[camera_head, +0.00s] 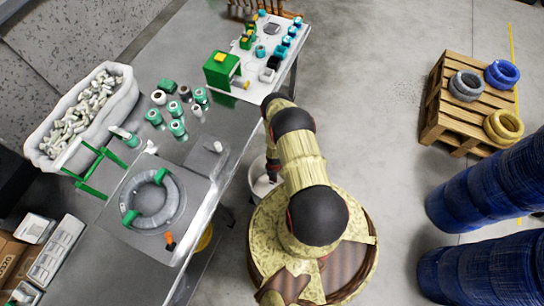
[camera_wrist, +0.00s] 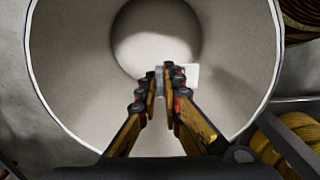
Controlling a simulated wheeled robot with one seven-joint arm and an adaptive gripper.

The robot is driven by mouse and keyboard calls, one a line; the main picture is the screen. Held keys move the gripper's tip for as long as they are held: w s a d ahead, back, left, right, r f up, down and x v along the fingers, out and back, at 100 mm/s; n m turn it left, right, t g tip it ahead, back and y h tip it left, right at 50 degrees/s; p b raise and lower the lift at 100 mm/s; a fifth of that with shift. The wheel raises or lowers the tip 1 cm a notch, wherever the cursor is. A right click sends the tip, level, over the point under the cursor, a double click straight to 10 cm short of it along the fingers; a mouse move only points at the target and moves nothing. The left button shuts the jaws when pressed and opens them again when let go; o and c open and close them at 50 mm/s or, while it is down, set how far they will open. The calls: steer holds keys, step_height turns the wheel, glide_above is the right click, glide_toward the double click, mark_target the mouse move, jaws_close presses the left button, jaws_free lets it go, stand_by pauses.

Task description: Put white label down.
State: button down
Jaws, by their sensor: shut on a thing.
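In the wrist view, my gripper (camera_wrist: 165,82) points down into a round white bin (camera_wrist: 75,75). Its fingers are shut on a small white label (camera_wrist: 192,74), which sticks out to the right of the fingertips. The label is above the inside of the bin; I cannot tell whether it touches the bin. In the head view, the bin (camera_head: 262,188) stands beside the table's right edge, partly hidden by my arm. My gripper (camera_head: 272,172) is small and dark there, and the label cannot be made out.
The grey table (camera_head: 215,130) holds a coiled cable (camera_head: 153,203) on a plate, green-capped spools (camera_head: 178,130) and a long white tray (camera_head: 82,115) of pale pieces. A wooden pallet (camera_head: 455,125) with cable coils and blue drums (camera_head: 490,185) stand at the right. Yellow coils (camera_wrist: 275,155) lie near the bin.

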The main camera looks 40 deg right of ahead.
steer(key=b, duration=1.6)
glide_above(273, 191)
steer(key=s, duration=0.1)
step_height(273, 191, down, 17)
steer(key=shift+a+f+b, duration=0.2)
steer(key=shift+f+b, duration=1.15)
steer(key=shift+f, duration=1.15)
steer(key=shift+a+f+b, duration=0.15)
steer(key=shift+f+b, duration=1.15)
steer(key=shift+f, duration=1.15)
steer(key=shift+f+b, duration=0.3)
steer(key=shift+b, duration=0.05)
steer(key=c, duration=2)
jaws_free()
steer(key=shift+s+r, duration=0.1)
steer(key=shift+o, duration=0.2)
step_height(273, 191, up, 12)
steer(key=p, duration=0.6)
steer(key=shift+r, duration=0.2)
steer(key=shift+r, duration=0.1)
